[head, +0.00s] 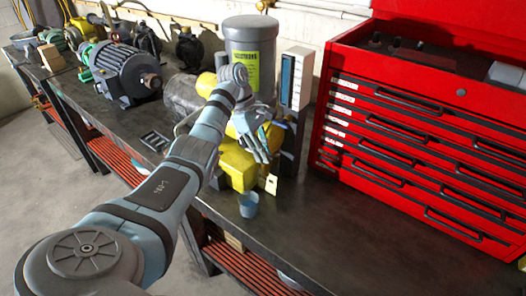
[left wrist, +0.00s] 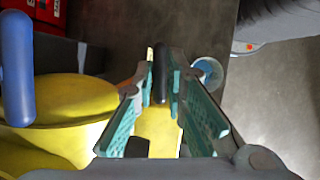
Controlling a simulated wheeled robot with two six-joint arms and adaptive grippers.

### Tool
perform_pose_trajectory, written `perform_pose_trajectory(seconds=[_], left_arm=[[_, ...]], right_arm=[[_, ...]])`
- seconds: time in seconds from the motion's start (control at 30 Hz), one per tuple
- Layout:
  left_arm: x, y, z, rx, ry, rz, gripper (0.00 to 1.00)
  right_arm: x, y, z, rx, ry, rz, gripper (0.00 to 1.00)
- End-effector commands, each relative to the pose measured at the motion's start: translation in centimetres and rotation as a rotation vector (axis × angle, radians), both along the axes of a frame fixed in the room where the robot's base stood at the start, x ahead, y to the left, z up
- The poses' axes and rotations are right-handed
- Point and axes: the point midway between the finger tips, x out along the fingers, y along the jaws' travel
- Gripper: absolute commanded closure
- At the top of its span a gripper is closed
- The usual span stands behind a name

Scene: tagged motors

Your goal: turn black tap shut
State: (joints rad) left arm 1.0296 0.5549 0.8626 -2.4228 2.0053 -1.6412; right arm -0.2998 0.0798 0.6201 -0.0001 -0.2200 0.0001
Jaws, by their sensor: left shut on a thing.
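My left gripper (head: 264,148) reaches over the yellow machine (head: 238,166) on the dark bench in the head view. In the left wrist view, the green-padded fingers of the left gripper (left wrist: 161,92) point down past the yellow machine (left wrist: 72,105). They are shut on the black tap (left wrist: 160,80), a narrow dark bar between the fingertips. The tap's lower end and the pipe it sits on are mostly hidden by the fingers. In the head view the tap cannot be made out behind the gripper. My right gripper is in neither view.
A small blue cup (head: 248,205) stands on the bench just in front of the machine. A red tool chest (head: 420,135) fills the right. A grey cylinder (head: 250,55) and grey motor (head: 122,72) stand behind. The front right bench is clear.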

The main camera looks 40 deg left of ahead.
Motion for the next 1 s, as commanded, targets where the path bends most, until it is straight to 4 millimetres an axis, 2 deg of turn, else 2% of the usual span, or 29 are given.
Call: perform_pose_trajectory(seconds=[0.27,0.3,0.4,0.87,1.0], left_arm=[[-0.09,-0.10,-0.18,-0.002,0.006,-0.001,1.00],[-0.10,-0.10,-0.19,-0.002,0.006,-0.001,0.83],[-0.08,-0.08,-0.16,-0.002,0.005,0.000,0.68],[-0.04,-0.01,-0.07,0.000,0.002,0.005,0.68],[-0.14,0.07,-0.18,0.003,0.002,0.076,0.68]], right_arm=[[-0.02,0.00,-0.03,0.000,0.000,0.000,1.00],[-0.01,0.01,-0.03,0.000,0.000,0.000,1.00],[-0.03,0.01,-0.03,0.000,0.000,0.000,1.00],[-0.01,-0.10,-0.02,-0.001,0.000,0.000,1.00],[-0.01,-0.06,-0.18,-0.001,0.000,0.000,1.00]])
